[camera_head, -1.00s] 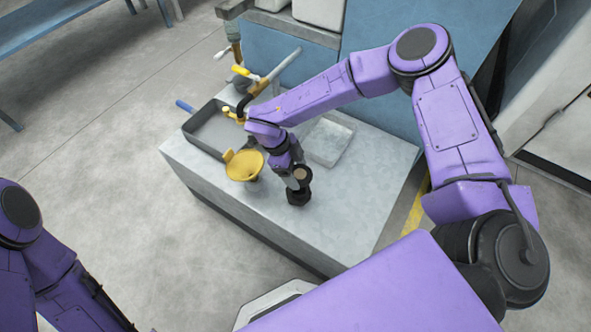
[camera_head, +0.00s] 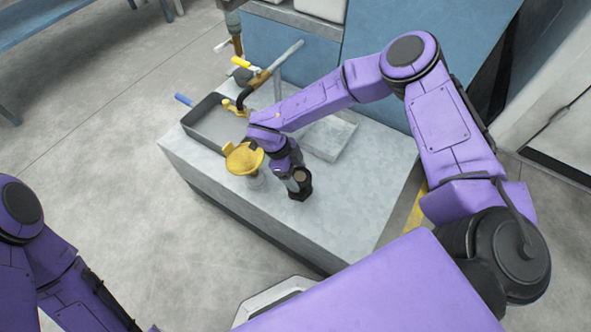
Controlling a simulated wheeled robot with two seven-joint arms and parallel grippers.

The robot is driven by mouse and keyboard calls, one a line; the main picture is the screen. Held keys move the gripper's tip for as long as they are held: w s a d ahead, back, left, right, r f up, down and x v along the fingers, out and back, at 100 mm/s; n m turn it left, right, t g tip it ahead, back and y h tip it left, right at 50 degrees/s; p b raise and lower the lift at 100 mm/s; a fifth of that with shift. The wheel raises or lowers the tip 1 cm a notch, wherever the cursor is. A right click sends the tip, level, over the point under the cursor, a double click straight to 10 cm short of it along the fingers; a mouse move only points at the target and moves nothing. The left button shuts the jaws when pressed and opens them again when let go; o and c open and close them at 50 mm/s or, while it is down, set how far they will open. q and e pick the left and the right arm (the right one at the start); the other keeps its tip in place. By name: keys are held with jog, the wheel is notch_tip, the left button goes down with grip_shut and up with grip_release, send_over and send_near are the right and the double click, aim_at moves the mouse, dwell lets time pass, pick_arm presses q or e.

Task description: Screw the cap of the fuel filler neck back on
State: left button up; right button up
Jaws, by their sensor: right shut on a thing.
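My right arm reaches over the grey bench (camera_head: 345,215). My right gripper (camera_head: 300,189) is a dark shape low over the front part of the bench top. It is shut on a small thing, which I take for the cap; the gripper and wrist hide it. The fuel filler neck cannot be made out clearly; it may be behind the gripper.
A dark grey tray (camera_head: 204,136) lies at the bench's left end. Behind it are a yellow-handled valve and pipe (camera_head: 262,78). A shallow light-grey tray (camera_head: 340,138) sits behind my right arm. The bench top right of the gripper is clear.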

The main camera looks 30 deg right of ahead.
jog(key=shift+f, duration=0.4)
jog(key=shift+p, duration=0.35)
dwell(0.7)
jog(key=shift+f+b, duration=0.3)
jog(key=shift+f, duration=0.3)
dwell(0.5)
jog(key=m, duration=0.1)
jog(key=m+y, duration=0.1)
jog(key=m, duration=0.1)
jog(key=m+g, duration=0.1)
jog(key=shift+w+d+m, duration=0.15)
jog(key=shift+d+m, duration=0.1)
jog(key=shift+m, duration=0.05)
jog(key=m, duration=0.1)
jog(key=m+y, duration=0.1)
jog(key=m, duration=0.1)
jog(key=shift+d+g+y, duration=0.2)
jog(key=shift+g+y, duration=0.1)
jog(key=m+y, duration=0.1)
jog(key=m, duration=0.1)
jog(key=shift+m, duration=0.4)
jog(key=m, duration=0.2)
jog(key=m+y, duration=0.1)
jog(key=m, duration=0.1)
jog(key=shift+d+y, duration=0.3)
jog(key=shift+d, duration=0.05)
jog(key=shift+m, duration=0.6)
